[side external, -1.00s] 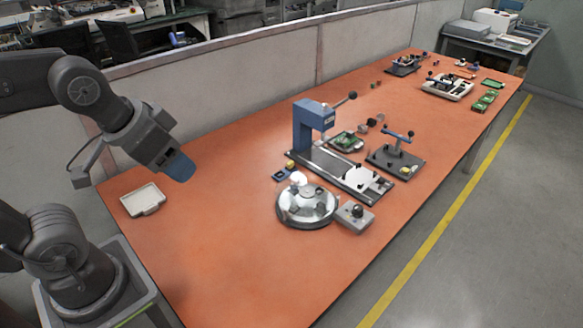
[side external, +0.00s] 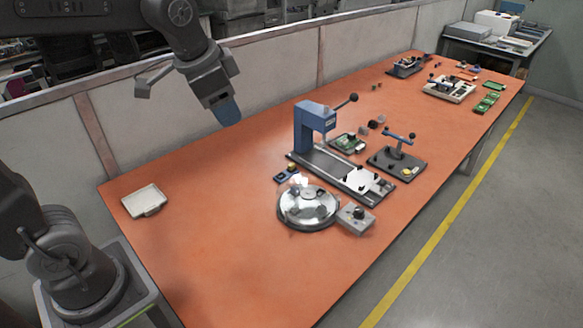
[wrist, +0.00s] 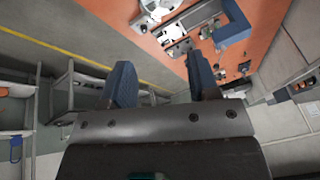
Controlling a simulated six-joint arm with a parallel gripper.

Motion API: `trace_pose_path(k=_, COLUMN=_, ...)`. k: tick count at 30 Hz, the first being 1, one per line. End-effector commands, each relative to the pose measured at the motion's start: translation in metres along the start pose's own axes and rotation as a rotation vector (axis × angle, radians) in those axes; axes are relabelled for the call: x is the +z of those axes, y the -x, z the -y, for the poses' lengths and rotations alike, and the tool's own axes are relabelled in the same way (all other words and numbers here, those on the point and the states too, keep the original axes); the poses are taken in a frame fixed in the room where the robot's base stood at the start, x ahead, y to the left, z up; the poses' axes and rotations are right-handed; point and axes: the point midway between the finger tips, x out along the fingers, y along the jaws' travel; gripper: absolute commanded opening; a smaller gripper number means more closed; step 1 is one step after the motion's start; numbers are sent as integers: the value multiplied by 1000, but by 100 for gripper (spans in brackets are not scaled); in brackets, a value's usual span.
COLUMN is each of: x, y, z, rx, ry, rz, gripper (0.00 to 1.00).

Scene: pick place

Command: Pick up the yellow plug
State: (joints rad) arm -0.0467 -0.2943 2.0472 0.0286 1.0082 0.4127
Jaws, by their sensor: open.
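A small yellow item (side external: 292,166) sits at a small dark blue holder (side external: 287,175) beside the blue press; it may be the yellow plug. Another small yellow spot (side external: 406,172) shows on the dark fixture plate to the right. Both are too small to tell their shape. My gripper (side external: 228,114) hangs in the air over the back left of the orange table, up and left of the press, well apart from both. In the wrist view its two blue fingers stand apart with nothing between them (wrist: 161,80). I cannot make out a plug in the wrist view.
The blue press (side external: 312,125) stands tall mid-table; it also shows in the wrist view (wrist: 232,28). A round silver fixture (side external: 307,209) and a grey control box (side external: 355,219) lie in front. A pale tray (side external: 144,201) lies at the left. The left table area is otherwise clear.

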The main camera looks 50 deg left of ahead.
Motion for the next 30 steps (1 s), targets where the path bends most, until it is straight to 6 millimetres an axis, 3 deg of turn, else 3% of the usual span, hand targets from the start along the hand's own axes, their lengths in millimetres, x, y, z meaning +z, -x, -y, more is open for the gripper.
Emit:
trace_pose_path(k=3, x=-41, y=-19, z=28, rx=9, ry=-143, rz=53, gripper=55)
trace_pose_path(k=8, x=-87, y=-54, z=64, rx=31, ry=-341, rz=111, gripper=55)
trace_pose_path(k=15, x=-136, y=-133, z=113, rx=90, ry=-635, rz=193, gripper=55)
trace_pose_path(k=19, x=-150, y=-186, z=136, rx=135, ry=-790, rz=230, gripper=55)
trace_pose_path(k=24, x=-152, y=-257, z=159, rx=202, ry=-986, rz=268, gripper=55)
trace_pose_path(k=30, x=-143, y=-315, z=172, rx=266, ry=-1148, rz=290, gripper=55)
